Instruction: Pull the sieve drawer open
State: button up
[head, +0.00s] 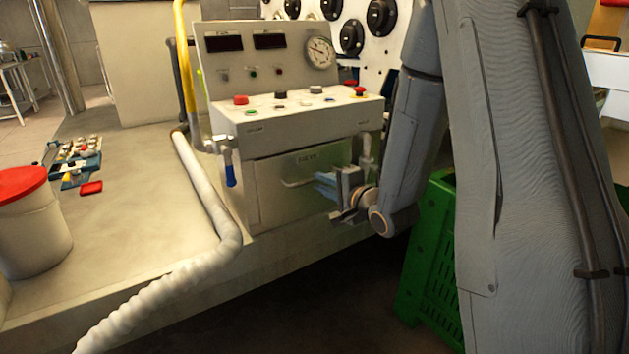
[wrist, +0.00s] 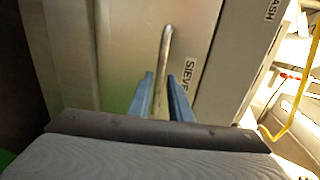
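The sieve drawer (head: 270,190) is a plain metal front labelled SIEVE, set in the lower part of the control cabinet. It looks shut, flush with the cabinet. Its bar handle (head: 295,184) also shows in the wrist view (wrist: 166,45). My gripper (head: 320,183), with blue fingers, is at the right part of the handle. In the wrist view my gripper (wrist: 160,75) has one finger on each side of the bar, with a narrow gap on both sides. The fingers are open and not closed on it. The handle's near end is partly hidden by my gripper.
Above the drawer is a panel (head: 295,105) with buttons and a gauge. A blue-handled valve (head: 230,172) hangs left of the drawer, and a pale hose (head: 205,190) runs beside it. A green crate (head: 435,255) stands below right. The floor before the drawer is dark.

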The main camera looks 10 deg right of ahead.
aim_at(316, 180)
jog(key=shift+x, duration=2.2)
jog(key=shift+c, duration=0.3)
grip_shut()
